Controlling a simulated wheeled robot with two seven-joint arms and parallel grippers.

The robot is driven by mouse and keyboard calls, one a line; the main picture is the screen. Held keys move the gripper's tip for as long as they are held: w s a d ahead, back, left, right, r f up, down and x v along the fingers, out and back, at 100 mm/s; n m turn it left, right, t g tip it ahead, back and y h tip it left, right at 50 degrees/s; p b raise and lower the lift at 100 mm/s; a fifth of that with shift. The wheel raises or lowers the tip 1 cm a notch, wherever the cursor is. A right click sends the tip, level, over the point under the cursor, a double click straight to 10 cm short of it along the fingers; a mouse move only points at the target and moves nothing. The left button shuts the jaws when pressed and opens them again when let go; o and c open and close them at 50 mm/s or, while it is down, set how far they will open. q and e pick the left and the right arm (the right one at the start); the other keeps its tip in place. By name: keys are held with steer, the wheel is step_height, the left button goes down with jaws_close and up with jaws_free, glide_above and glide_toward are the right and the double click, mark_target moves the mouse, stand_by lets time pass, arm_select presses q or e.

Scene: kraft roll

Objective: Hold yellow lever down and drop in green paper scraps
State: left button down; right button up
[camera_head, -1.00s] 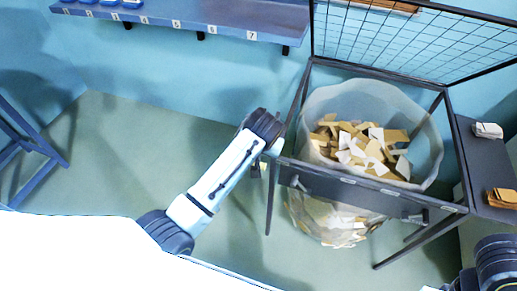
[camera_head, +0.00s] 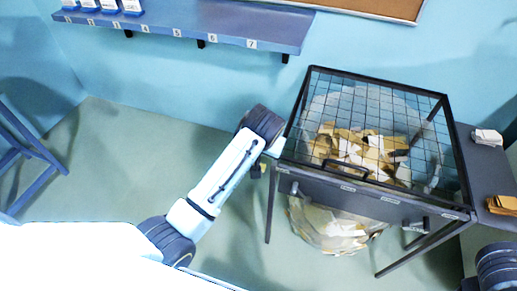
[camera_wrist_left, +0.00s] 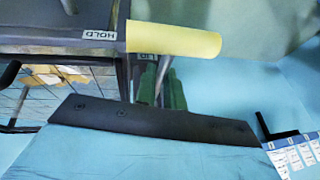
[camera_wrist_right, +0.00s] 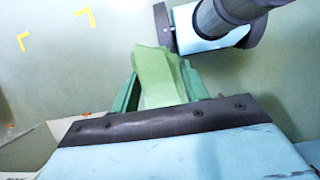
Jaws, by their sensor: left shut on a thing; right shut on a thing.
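The yellow lever (camera_wrist_left: 175,40) sticks out beside a HOLD label in the left wrist view. The black mesh lid (camera_head: 345,172) lies down over the clear bag (camera_head: 432,150), which holds brown and white scraps (camera_head: 365,150).
A dark side table (camera_head: 480,165) at the right holds a white stack (camera_head: 487,137) and a brown stack (camera_head: 502,205). A numbered wall shelf (camera_head: 225,30) with blue bins runs along the back left. A blue stand (camera_head: 35,150) is at the far left. The floor between is clear.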

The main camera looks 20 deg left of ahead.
arm_select(q)
steer(key=c, duration=1.4)
jaws_free()
steer(key=shift+w+d+r, duration=0.1)
steer(key=shift+d+r, duration=0.2)
steer(key=shift+d, duration=0.1)
steer(key=v, duration=1.1)
steer(key=shift+s+a+r, duration=0.15)
steer(key=shift+s+r, duration=0.15)
steer(key=shift+r, duration=0.05)
